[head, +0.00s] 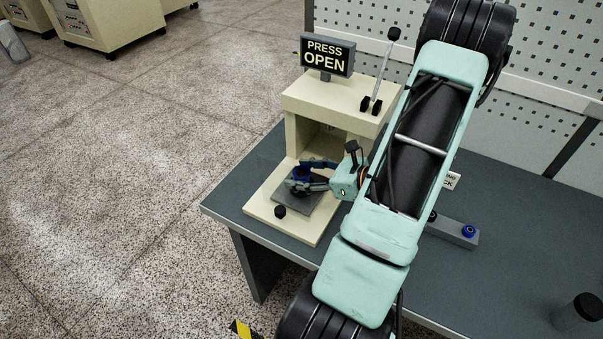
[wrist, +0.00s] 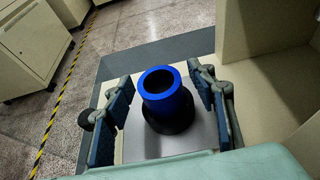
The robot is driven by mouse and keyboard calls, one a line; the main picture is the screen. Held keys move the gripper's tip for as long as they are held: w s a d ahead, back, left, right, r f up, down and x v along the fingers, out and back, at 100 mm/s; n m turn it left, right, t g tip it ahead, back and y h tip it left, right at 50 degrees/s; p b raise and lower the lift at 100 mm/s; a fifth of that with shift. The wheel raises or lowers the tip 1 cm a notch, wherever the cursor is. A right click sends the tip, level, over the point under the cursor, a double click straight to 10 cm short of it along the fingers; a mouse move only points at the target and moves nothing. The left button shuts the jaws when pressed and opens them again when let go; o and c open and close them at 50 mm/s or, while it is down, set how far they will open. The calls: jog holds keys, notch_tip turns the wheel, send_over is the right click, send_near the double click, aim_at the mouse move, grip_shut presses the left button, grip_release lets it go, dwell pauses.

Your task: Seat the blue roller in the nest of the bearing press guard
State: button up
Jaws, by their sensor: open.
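The blue roller (wrist: 166,95) is a hollow blue cylinder standing upright in the dark round nest (wrist: 170,122) on the grey plate of the press. In the head view the blue roller (head: 301,173) shows on the plate, partly covered by my fingers. My gripper (wrist: 166,106) is open around it, one finger on each side, with a gap visible on both sides. In the head view my gripper (head: 306,178) reaches into the front of the cream bearing press (head: 292,217). How deep the roller sits in the nest is partly hidden.
A sign reading "PRESS OPEN" (head: 328,56) stands on top of the press, beside a black-knobbed lever (head: 385,62). A grey block with a blue ring (head: 468,231) lies right of my arm. A dark cylinder (head: 578,313) stands at the table's right.

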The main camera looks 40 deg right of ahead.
jog(key=shift+r, duration=0.1)
jog(key=shift+r+p, duration=0.2)
jog(key=shift+p, duration=0.1)
jog(key=b+v, duration=0.1)
jog(key=v, duration=1.1)
jog(key=shift+b, duration=0.4)
jog(key=shift+d+f, duration=0.1)
